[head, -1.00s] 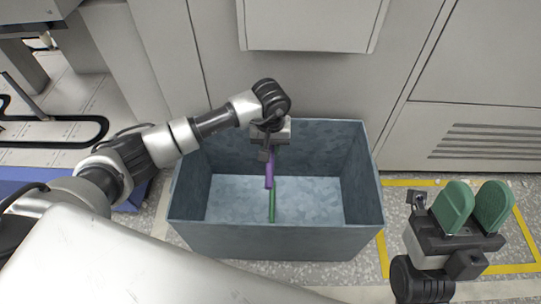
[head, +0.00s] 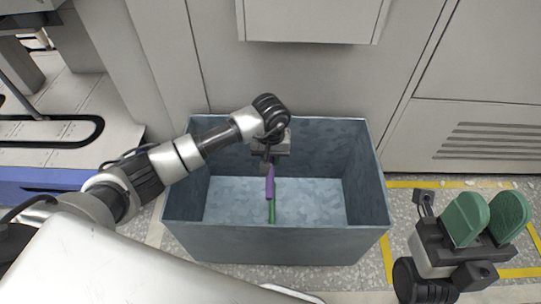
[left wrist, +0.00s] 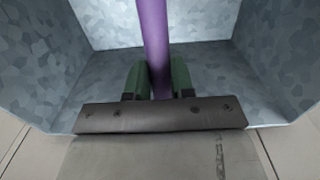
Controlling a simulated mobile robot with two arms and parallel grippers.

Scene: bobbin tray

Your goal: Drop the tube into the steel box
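The steel box (head: 275,245) is a large grey-blue open bin in the middle of the head view. Its mottled inside wall also fills much of the left wrist view (left wrist: 60,60). My left gripper (head: 269,172) is over the box opening. It is shut on the purple tube (head: 270,187), whose shaft passes between the green finger pads in the left wrist view (left wrist: 156,45). Below the tube in the head view is a thin green strip (head: 272,212); I cannot tell what it belongs to. My right gripper (head: 485,220) is open and empty, right of the box.
Grey cabinet panels (head: 300,80) stand right behind the box. Yellow floor tape (head: 388,260) marks the speckled floor at the right. A blue-edged machine base (head: 40,180) is at the left.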

